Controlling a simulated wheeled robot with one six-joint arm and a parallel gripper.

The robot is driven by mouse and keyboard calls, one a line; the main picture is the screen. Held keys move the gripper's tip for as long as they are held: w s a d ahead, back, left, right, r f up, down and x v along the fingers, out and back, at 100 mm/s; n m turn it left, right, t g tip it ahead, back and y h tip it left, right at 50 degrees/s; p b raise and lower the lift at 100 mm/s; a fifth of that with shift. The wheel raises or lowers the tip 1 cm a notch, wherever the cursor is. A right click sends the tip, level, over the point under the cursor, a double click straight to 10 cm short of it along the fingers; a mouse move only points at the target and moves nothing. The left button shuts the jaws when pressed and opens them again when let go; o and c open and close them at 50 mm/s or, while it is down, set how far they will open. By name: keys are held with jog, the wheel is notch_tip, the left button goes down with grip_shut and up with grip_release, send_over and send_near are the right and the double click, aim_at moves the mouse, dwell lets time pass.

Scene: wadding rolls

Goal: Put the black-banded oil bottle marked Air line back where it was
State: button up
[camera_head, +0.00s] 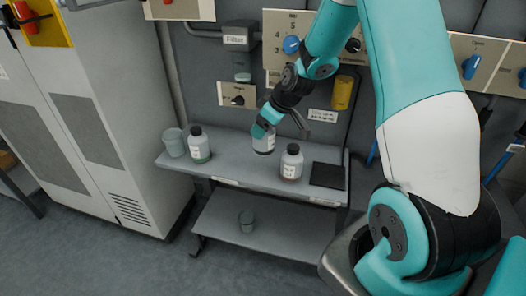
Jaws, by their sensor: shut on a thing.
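My gripper (268,129) is shut on a white bottle (264,145) and holds it over the bench's upper shelf (235,169). The held bottle has a pale label and a dark band at its bottom. The gripper hides its top, and the label's writing is too small to read. I cannot tell whether its base touches the shelf.
A black-capped bottle with a green band (199,146) stands on the left, beside a grey cup (173,142). Another black-capped bottle (291,162) stands right of the held one, beside a black mat (328,175).

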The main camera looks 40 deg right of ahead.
aim_at(264, 149)
notch_tip(264, 149, down, 8)
jog(key=shift+f+b, duration=0.15)
jog(key=shift+b, duration=0.2)
jog(key=shift+f, duration=0.1)
jog(key=o, duration=1)
